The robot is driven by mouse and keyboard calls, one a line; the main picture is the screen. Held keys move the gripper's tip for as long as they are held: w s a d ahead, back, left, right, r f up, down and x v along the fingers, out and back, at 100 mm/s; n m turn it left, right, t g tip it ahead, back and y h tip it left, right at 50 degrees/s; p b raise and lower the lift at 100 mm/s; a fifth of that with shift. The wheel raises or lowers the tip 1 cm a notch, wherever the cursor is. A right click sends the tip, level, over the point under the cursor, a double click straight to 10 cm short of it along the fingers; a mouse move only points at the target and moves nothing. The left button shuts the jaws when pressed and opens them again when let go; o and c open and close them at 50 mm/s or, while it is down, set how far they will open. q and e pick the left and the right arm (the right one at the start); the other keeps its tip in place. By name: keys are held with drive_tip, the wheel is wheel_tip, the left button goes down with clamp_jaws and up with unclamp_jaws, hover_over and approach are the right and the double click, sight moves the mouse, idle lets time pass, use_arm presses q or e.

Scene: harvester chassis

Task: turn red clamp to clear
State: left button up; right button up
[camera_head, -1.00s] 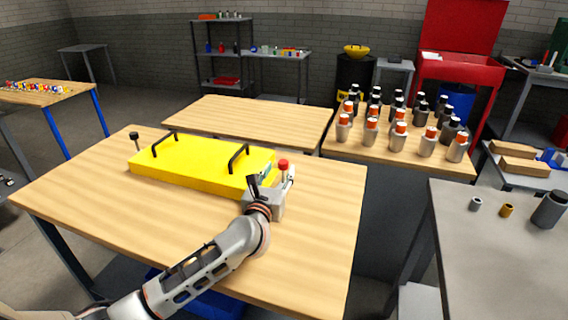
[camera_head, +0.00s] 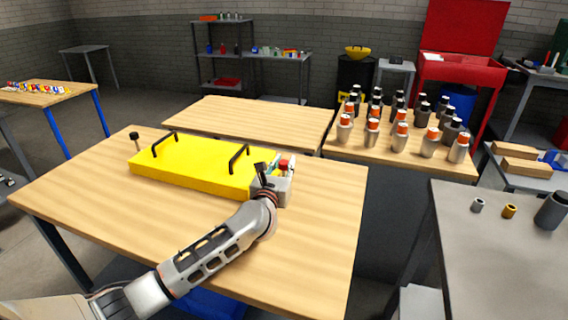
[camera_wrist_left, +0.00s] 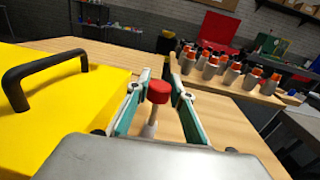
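The red clamp (camera_head: 284,164) stands at the right end of the yellow plate on the near wooden table. In the left wrist view the red clamp (camera_wrist_left: 158,92) shows as a red knob on a pale stem. My left gripper (camera_head: 273,166) is at the clamp, and its fingers (camera_wrist_left: 160,84) stand apart on either side of the red knob. I see gaps between the knob and the fingers. The yellow plate (camera_head: 205,168) lies flat with two black handles. A black-topped clamp (camera_head: 134,139) stands at its left end. My right gripper is not in view.
Several grey bottles with orange or black caps (camera_head: 400,138) stand on the table behind right. A grey bench (camera_head: 480,250) at right holds small cylinders. The near table's front and right parts are clear, and the wooden table behind (camera_head: 250,118) is empty.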

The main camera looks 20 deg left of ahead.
use_arm(q)
drive_tip(key=shift+d+n+y, duration=0.1)
drive_tip(key=shift+n+y, duration=0.2)
drive_tip(key=shift+y, duration=0.5)
drive_tip(key=shift+n+y, duration=0.3)
drive_tip(key=shift+n, duration=0.1)
drive_tip(key=o, duration=1.1)
drive_tip(key=shift+o, duration=0.2)
